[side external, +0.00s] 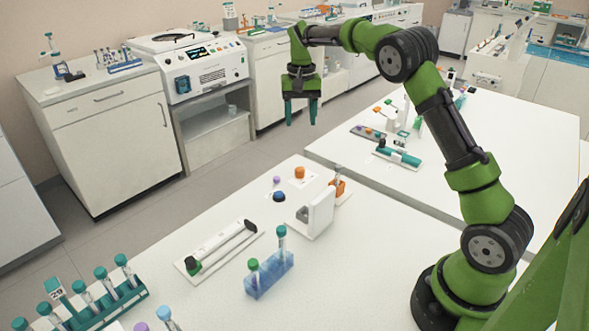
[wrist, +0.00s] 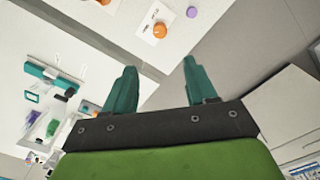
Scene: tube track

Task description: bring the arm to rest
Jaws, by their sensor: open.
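My gripper (side external: 300,110) hangs in the air beyond the far edge of the near white bench (side external: 215,295), its two teal fingers pointing down. The fingers are apart with nothing between them. In the wrist view my gripper (wrist: 158,85) also shows open and empty. The green arm is stretched out above the benches from its base on the right. No object is touching the fingers.
The near bench holds a blue rack (side external: 270,276) with tubes, a teal rack (side external: 100,312), a white track piece (side external: 220,247), a white stand (side external: 314,214) and loose caps. A second white bench (side external: 500,130) stands behind. A centrifuge (side external: 200,65) stands at the back left.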

